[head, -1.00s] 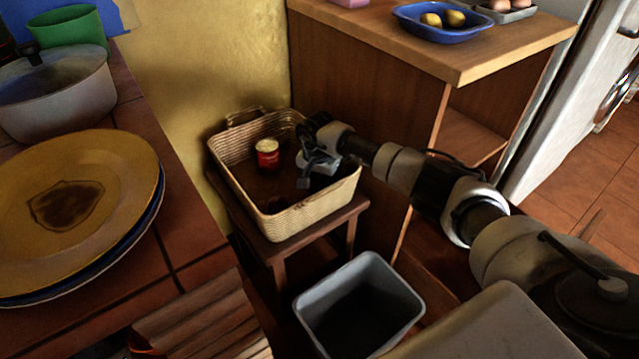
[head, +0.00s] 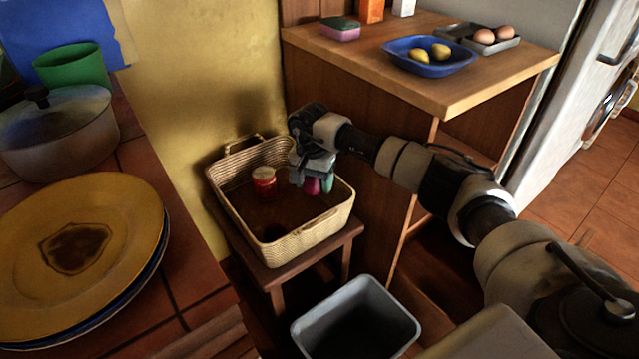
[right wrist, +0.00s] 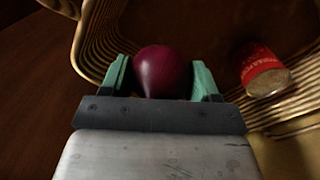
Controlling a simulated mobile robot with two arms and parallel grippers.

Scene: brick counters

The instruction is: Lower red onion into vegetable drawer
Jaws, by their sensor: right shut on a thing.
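My right gripper (head: 312,184) is shut on a dark red onion (head: 312,187), partly hidden by the gripper in the head view. In the right wrist view the onion (right wrist: 163,72) sits between the green fingertips of the gripper (right wrist: 163,80). The gripper and onion are over the right part of a wicker basket (head: 296,246), near its rim; the exact height is hard to tell. I cannot make out a vegetable drawer in these views. My left gripper is not in view.
A red can (head: 264,182) stands in the basket, left of the onion. The basket rests on a small wooden stool (head: 279,290). A grey bin (head: 357,318) stands in front. A wooden counter (head: 450,98) with a blue bowl (head: 429,66) is behind my right arm.

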